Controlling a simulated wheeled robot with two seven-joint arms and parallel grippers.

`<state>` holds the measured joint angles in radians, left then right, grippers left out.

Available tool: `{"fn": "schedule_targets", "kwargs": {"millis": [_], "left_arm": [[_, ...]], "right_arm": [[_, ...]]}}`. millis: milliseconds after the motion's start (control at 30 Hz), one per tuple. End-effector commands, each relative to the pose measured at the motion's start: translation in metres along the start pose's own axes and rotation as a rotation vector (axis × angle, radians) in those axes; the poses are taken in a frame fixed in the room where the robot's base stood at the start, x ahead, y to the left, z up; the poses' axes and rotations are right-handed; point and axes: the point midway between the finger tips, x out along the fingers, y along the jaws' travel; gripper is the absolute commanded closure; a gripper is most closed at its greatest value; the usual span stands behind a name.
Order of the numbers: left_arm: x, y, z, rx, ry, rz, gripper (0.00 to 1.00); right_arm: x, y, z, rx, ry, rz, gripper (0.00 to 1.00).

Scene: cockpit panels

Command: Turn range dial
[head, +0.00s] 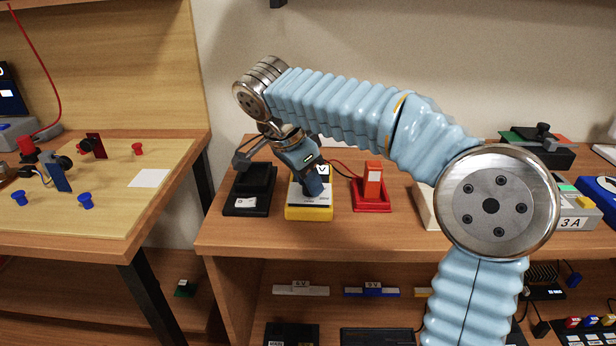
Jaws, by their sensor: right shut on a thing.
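A yellow meter (309,212) with a pale face stands on the wooden bench, left of its middle. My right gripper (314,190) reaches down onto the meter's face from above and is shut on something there. The range dial would sit under the fingers; the gripper hides it, so its position cannot be read. A letter V shows at the meter's upper right. My left gripper is not in view.
A black stand (247,190) is close on the meter's left, and a red stand (373,195) with a red cable is on its right. The front strip of the bench (300,240) is clear.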

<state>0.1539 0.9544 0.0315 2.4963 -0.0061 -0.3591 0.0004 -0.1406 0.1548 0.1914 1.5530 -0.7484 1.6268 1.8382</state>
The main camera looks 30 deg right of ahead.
Motion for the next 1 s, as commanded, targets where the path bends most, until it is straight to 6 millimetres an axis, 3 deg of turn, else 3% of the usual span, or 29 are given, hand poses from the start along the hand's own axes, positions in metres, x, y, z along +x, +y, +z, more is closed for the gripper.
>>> {"fn": "schedule_targets", "kwargs": {"millis": [433,467,600,1000], "left_arm": [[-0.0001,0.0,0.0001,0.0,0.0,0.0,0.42],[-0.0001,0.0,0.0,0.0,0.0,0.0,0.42],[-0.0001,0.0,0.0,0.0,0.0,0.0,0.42],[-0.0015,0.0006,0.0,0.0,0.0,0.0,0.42]], "right_arm": [[0.0002,-0.0002,0.0004,0.008,-0.001,0.003,1.0],[0.0001,-0.0002,0.0004,0.008,-0.001,0.003,0.67],[0.0002,-0.0001,0.0003,0.008,-0.001,0.003,0.45],[-0.0087,-0.0004,0.0,0.008,0.0,0.002,0.45]]}}
